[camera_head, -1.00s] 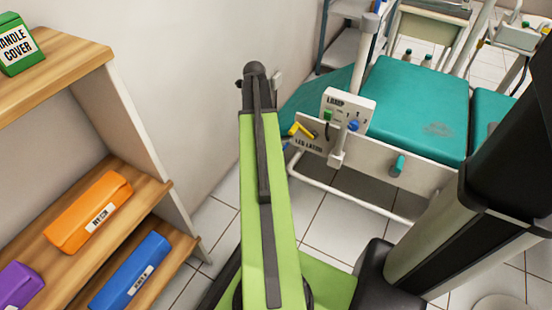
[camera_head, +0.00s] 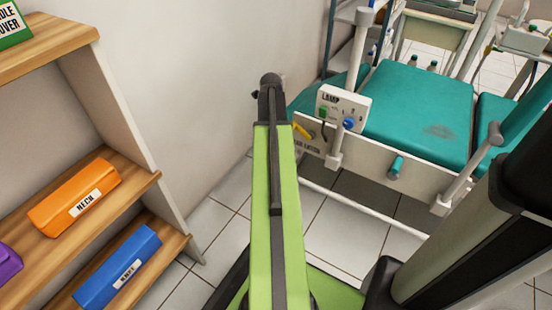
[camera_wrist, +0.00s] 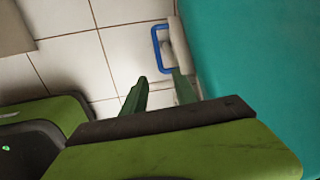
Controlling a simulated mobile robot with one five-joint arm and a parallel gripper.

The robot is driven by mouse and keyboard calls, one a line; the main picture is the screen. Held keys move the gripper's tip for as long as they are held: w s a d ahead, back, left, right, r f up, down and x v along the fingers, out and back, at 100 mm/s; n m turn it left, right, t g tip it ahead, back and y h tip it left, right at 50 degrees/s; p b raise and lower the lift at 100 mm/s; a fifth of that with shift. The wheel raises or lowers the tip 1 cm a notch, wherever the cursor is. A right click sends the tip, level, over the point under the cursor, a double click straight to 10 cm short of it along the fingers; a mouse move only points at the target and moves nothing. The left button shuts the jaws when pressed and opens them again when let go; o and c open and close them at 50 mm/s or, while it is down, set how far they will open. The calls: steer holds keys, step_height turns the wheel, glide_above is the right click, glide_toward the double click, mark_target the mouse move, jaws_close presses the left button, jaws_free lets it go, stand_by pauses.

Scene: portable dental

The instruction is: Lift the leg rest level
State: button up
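The leg rest is the sloping teal pad (camera_head: 312,98) at the left end of the dental chair. It hangs lower than the teal seat (camera_head: 420,105) and is partly hidden by my arm and the lamp panel. A yellow lever (camera_head: 303,131) sits at the leg latch label on the chair's side. In the wrist view, my gripper (camera_wrist: 161,88) is open, with two dark green fingers apart and nothing between them. A blue loop handle (camera_wrist: 156,50) on a pale bar shows beyond the fingertips. A teal surface (camera_wrist: 260,60) fills the right side.
The lamp panel (camera_head: 343,108) with knobs stands on a post at the chair's near side. A wooden shelf (camera_head: 150,185) with an orange box (camera_head: 75,197) and a blue box (camera_head: 118,267) stands at left. Tiled floor (camera_head: 340,215) lies clear between shelf and chair.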

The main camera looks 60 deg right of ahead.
steer(key=f+b, duration=0.3)
steer(key=f, duration=0.1)
steer(key=d+f+b, duration=0.1)
steer(key=f+b, duration=0.7)
steer(key=f, duration=0.1)
steer(key=shift+w+d, duration=0.2)
steer(key=shift+d, duration=0.2)
steer(key=shift+r, duration=0.1)
jaws_close()
